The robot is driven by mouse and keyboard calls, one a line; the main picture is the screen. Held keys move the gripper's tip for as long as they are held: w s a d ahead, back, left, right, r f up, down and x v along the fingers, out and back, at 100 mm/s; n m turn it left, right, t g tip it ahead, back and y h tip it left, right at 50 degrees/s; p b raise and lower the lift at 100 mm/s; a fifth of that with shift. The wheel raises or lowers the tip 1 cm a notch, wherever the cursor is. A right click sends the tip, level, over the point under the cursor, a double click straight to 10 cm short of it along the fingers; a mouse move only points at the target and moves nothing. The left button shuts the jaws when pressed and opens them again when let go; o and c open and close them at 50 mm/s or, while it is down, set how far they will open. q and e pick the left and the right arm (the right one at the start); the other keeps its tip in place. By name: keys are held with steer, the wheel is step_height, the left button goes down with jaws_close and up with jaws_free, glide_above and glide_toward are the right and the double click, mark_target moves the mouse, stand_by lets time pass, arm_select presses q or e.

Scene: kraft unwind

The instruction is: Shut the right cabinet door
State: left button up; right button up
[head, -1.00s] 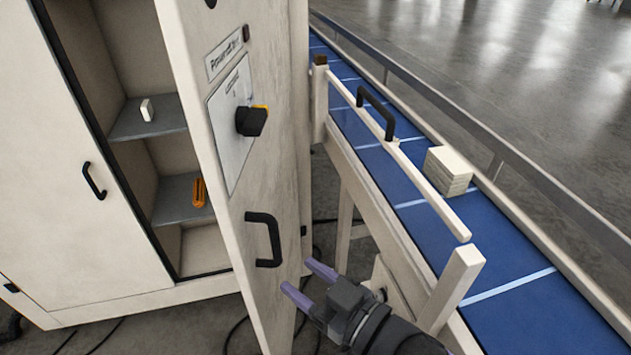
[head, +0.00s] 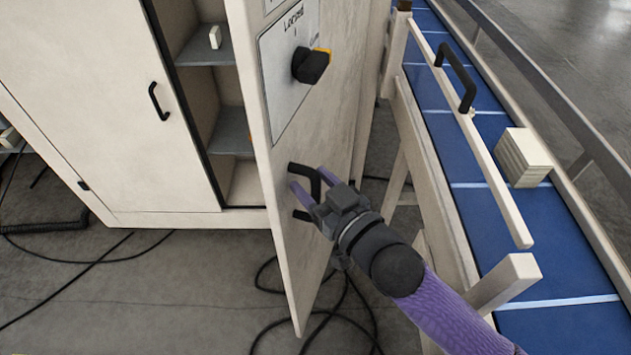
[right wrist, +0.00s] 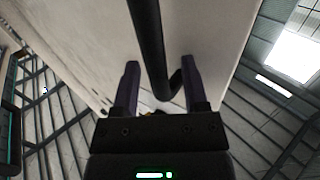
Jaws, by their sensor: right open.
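The right cabinet door (head: 318,110) stands swung open, its panel with a black rotary knob (head: 311,65) turned toward the conveyor side. Its black handle (head: 303,172) is low on the panel. My right gripper (head: 311,186) is at this handle, with its purple fingers apart. In the right wrist view the handle bar (right wrist: 148,50) runs between the two open fingers (right wrist: 159,85); I cannot tell whether they touch it. The cabinet's left door (head: 110,100) is shut. My left gripper is not in view.
Grey shelves (head: 205,48) inside the cabinet hold a small white block (head: 215,37). A blue conveyor (head: 480,200) with a pale rail and a stack of cream blocks (head: 523,157) runs close on the right. Black cables (head: 330,315) lie on the floor below the door.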

jaws_close()
stand_by(1.4)
